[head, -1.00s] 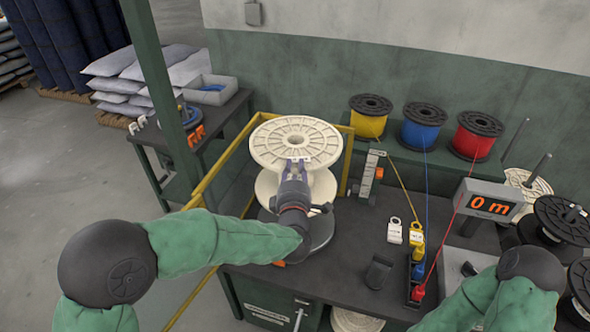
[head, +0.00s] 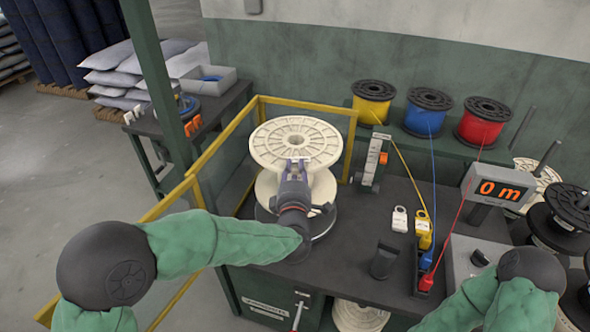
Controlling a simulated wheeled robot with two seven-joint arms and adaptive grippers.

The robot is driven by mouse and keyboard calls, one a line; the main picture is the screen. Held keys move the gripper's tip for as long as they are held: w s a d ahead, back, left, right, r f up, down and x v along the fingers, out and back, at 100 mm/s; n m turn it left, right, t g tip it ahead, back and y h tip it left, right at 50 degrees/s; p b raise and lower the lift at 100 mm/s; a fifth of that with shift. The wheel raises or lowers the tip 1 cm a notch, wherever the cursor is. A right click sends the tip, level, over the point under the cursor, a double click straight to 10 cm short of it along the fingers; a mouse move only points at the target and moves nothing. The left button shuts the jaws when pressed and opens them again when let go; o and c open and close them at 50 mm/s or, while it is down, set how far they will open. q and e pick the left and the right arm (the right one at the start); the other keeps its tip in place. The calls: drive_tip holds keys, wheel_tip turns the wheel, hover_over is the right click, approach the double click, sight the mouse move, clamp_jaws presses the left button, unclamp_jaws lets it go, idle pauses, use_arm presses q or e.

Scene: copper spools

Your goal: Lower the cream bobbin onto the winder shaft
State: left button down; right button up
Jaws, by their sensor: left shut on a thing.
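The cream bobbin (head: 322,140) stands upright over the round grey winder base (head: 322,228) on the dark bench. My left gripper (head: 296,166) is shut on the bobbin from the near side, just under its top flange. The shaft itself is hidden by the bobbin, and I cannot tell whether the lower flange touches the base. A hole shows in the middle of the top flange. My right arm (head: 500,300) enters at the lower right, but its gripper is out of view.
A yellow-framed guard (head: 305,101) stands behind and left of the winder. Yellow (head: 372,103), blue (head: 428,112) and red (head: 485,122) spools sit on the back shelf, with wires running forward. A meter (head: 497,189) reads 0 m.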

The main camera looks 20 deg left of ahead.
use_arm(q)
drive_tip(key=shift+f+b, duration=3.8)
drive_tip(key=shift+f, duration=0.65)
drive_tip(key=shift+s+f, duration=0.1)
drive_tip(key=shift+f, duration=0.3)
drive_tip(key=c, duration=1)
unclamp_jaws()
drive_tip(key=shift+s+d+f, duration=0.1)
drive_tip(key=shift+f, duration=0.25)
drive_tip(key=v, duration=1.2)
drive_tip(key=shift+r, duration=0.2)
